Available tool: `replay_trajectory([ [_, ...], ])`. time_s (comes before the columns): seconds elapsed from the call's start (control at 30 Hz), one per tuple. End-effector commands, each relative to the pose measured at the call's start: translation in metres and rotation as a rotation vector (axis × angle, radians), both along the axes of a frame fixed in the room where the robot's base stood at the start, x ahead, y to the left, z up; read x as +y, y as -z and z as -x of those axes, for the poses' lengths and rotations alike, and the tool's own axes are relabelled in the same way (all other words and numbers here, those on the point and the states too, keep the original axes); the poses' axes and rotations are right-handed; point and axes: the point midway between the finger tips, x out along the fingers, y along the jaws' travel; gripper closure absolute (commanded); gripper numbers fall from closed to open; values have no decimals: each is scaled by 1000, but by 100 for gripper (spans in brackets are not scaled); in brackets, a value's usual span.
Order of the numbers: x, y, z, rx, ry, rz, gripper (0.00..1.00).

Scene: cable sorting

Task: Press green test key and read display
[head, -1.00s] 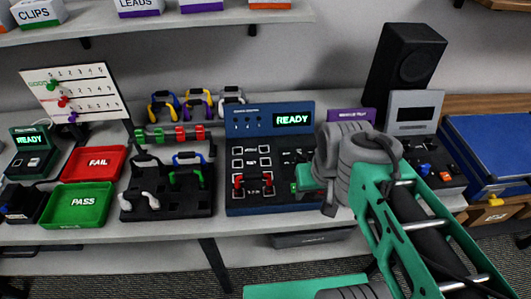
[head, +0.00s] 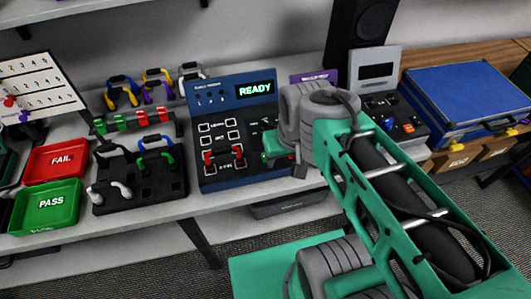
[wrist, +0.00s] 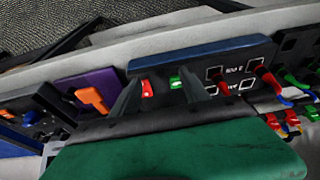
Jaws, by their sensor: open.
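The blue cable tester (head: 245,175) stands on the bench, and its display (head: 255,89) reads READY. A red-ended cable (head: 222,156) is plugged into its panel. In the wrist view the green test key (wrist: 176,82) and a red key (wrist: 147,89) sit side by side on the tester's face. My gripper (wrist: 160,84) is open and empty, with its fingers spread around the two keys in that picture; I cannot tell whether it touches the panel. In the head view my arm hides the tester's right side and the green key.
A green PASS tray (head: 46,206), a red FAIL tray (head: 55,160) and a black cable rack (head: 140,190) lie left of the tester. A blue case (head: 465,95) is at the right.

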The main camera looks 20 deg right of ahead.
Motion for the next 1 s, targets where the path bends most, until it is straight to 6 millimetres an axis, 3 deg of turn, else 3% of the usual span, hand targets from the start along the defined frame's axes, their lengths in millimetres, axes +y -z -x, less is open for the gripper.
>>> replay_trajectory([
  [0.33, 0, 0, 0, 0, 0, 0, 47],
  [1.0, 0, 0, 0, 0, 0, 0, 100],
])
